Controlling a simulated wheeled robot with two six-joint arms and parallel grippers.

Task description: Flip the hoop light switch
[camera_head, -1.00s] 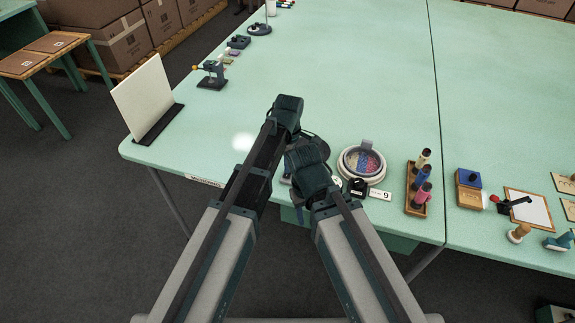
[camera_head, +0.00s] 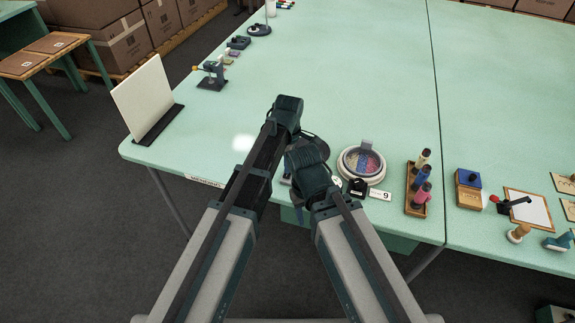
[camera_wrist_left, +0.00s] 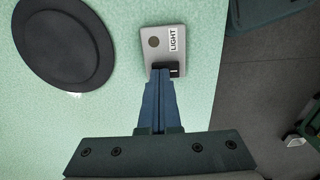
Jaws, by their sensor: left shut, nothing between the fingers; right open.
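The light switch (camera_wrist_left: 164,52) is a small grey plate labelled LIGHT with a round dark spot and a black rocker (camera_wrist_left: 166,69), near the table edge in the left wrist view. My left gripper (camera_wrist_left: 160,82) is shut and empty, its blue fingertips right at the rocker; whether they touch it I cannot tell. In the head view the switch is mostly hidden by my arms, and my left gripper's fingers are hidden below its wrist. My right gripper (camera_head: 300,193) is open, low near the table's front edge and largely covered by its own wrist.
A dark round disc (camera_wrist_left: 64,42) lies beside the switch. The table (camera_head: 340,80) is clear beyond my arms.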

